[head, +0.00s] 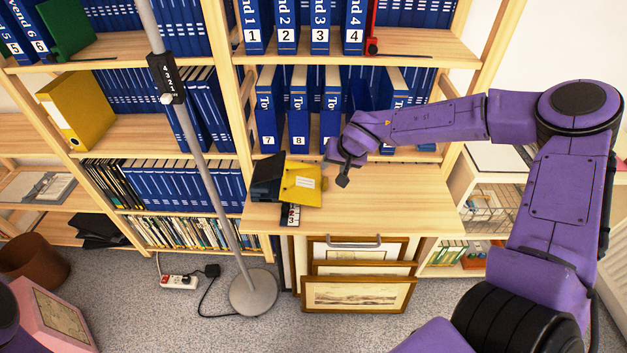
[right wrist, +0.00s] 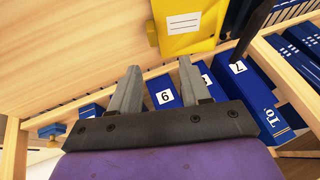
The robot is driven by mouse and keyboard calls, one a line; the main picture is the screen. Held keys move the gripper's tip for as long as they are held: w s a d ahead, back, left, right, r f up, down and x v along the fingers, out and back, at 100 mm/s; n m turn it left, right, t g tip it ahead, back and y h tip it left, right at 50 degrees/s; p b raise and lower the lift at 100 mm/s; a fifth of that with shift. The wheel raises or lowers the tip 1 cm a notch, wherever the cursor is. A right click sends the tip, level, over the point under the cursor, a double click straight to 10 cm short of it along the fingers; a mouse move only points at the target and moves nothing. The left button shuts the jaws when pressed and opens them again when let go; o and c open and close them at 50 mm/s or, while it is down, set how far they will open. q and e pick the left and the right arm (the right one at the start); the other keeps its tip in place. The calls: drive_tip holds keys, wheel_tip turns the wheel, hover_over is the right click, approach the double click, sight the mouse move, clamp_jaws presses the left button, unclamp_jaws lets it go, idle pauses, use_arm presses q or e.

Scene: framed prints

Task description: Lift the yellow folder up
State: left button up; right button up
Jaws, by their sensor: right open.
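A yellow folder (head: 301,184) with a pale label stands on the wooden desk ledge, against a dark folder (head: 267,177). My right gripper (head: 336,168) is at its right side, close to it. In the right wrist view the folder (right wrist: 188,22) lies beyond the open fingers (right wrist: 160,78), with nothing between them. I cannot tell whether a finger touches it. A larger yellow binder (head: 75,110) stands on the left shelf, far from the gripper. My left gripper is not in view.
Blue numbered binders (head: 298,115) fill the shelf behind the ledge. A small numbered block (head: 291,215) lies in front of the dark folder. A grey pole (head: 195,125) rises left of the ledge. Framed prints (head: 358,294) lean below. The ledge's right part (head: 410,195) is clear.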

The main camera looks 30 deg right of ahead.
sight(326, 180)
drive_tip(key=f, duration=0.1)
drive_tip(key=w+f, duration=0.1)
drive_tip(key=f, duration=0.3)
drive_tip(key=shift+w+d+f+b, duration=0.25)
drive_tip(key=shift+w+d+b, duration=0.05)
drive_tip(key=shift+b, duration=0.1)
drive_tip(key=x, duration=0.5)
drive_tip(key=shift+w+d, duration=0.1)
drive_tip(key=shift+w, duration=0.2)
drive_tip(key=shift+s, duration=0.1)
clamp_jaws()
